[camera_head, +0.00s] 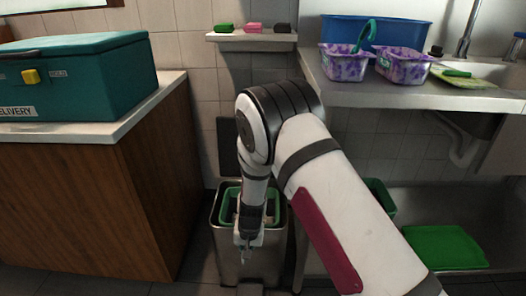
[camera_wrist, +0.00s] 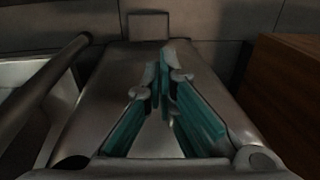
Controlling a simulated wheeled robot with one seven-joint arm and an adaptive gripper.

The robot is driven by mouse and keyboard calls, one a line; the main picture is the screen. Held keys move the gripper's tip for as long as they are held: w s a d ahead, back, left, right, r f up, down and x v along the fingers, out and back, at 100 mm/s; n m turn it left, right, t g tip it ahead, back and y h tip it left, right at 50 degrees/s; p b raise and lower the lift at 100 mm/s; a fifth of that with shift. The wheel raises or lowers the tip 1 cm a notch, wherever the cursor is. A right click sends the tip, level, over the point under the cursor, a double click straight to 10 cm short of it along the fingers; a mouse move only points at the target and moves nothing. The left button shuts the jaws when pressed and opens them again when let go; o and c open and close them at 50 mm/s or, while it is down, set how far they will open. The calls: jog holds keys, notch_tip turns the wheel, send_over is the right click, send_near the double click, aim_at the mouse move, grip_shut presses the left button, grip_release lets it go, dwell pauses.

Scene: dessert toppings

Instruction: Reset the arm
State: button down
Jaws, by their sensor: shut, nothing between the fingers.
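My arm reaches down over a metal bin (camera_head: 270,265) on the floor in the head view. My gripper (camera_head: 245,258) points downward at the bin and appears shut and empty. How far the fingertips are from the bin cannot be told.
A teal delivery box (camera_head: 80,85) stands on a wooden counter (camera_head: 90,200) at left. At right, a metal sink counter (camera_head: 400,95) holds two purple patterned tubs (camera_head: 345,65) and a blue basin (camera_head: 390,30). A small shelf (camera_head: 250,37) holds sponges. A green tray (camera_head: 445,247) lies below.

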jog(key=s+d+r, duration=0.1)
jog(key=d+r, duration=0.1)
jog(key=r, duration=0.7)
jog(key=s+d+r, duration=0.1)
jog(key=d+r, duration=0.1)
jog(key=r, duration=0.6)
jog(key=s+d+r+y, duration=0.1)
jog(key=s+d+r, duration=0.3)
jog(key=r, duration=0.4)
jog(key=s+d+r, duration=0.4)
jog(key=s+r, duration=0.1)
jog(key=r, duration=0.2)
jog(key=s+d+r+h, duration=0.1)
jog(key=s+d+r, duration=0.25)
jog(key=s, duration=0.55)
jog(key=s+d+r, duration=0.2)
jog(key=s+d, duration=0.3)
jog(key=s, duration=0.4)
jog(key=s+d+r+h, duration=0.1)
jog(key=s+d+r, duration=0.25)
jog(key=s, duration=0.55)
notch_tip(320, 180, up, 38)
jog(key=t+p, duration=0.3)
jog(key=p, duration=3.4)
jog(key=shift+w+d+t, duration=0.15)
jog(key=shift+d+t, duration=0.15)
jog(key=c, duration=2.4)
grip_release()
